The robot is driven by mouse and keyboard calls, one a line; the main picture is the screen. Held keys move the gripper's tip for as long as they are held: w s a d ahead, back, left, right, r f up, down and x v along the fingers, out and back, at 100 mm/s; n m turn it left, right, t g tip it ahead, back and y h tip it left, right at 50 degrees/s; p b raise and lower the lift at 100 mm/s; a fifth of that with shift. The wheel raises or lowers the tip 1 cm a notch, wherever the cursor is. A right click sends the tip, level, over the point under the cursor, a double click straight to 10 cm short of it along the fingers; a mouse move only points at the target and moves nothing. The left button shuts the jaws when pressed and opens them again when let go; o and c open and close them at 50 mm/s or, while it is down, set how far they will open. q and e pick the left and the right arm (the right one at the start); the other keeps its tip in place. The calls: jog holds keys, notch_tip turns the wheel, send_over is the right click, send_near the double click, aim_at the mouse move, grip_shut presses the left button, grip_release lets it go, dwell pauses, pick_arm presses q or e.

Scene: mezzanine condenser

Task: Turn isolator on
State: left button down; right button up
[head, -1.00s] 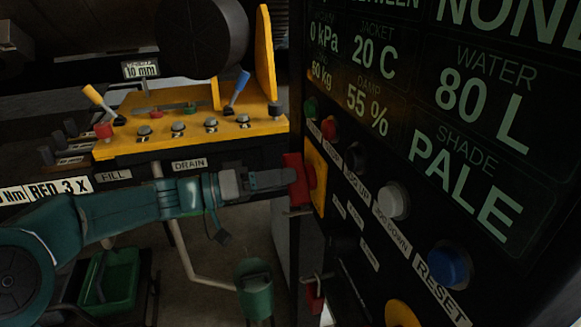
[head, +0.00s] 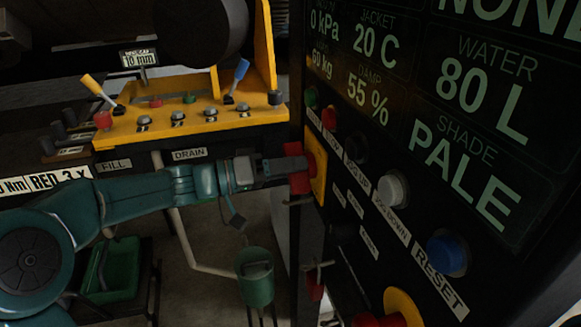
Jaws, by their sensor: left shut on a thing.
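The isolator is a red rotary handle (head: 300,182) on a yellow plate (head: 317,165), on the left edge of the dark control panel in the head view. My left gripper (head: 290,166) reaches in from the left and is shut on the red handle. Its fingers cover part of the handle, so the handle's exact angle is hard to read. My right gripper is not in view.
The panel's screen (head: 470,100) reads 80 L and PALE. Below it are green, red, black, white and blue (head: 447,256) buttons. A yellow console (head: 190,125) with levers stands behind my left arm. A green bucket (head: 255,285) is below.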

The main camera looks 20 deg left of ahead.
pick_arm(q)
jog(key=n+b, duration=0.3)
jog(key=shift+a+f, duration=0.1)
jog(key=shift+f, duration=0.1)
jog(key=n+b, duration=0.1)
jog(key=n, duration=0.2)
jog(key=shift+w, duration=0.1)
jog(key=n, duration=0.2)
jog(key=shift+n, duration=0.4)
jog(key=n, duration=0.3)
jog(key=shift+n, duration=0.4)
jog(key=n, duration=0.3)
jog(key=shift+f+n+p, duration=0.1)
jog(key=shift+n+p, duration=0.35)
jog(key=shift+n, duration=0.45)
jog(key=shift+f, duration=0.1)
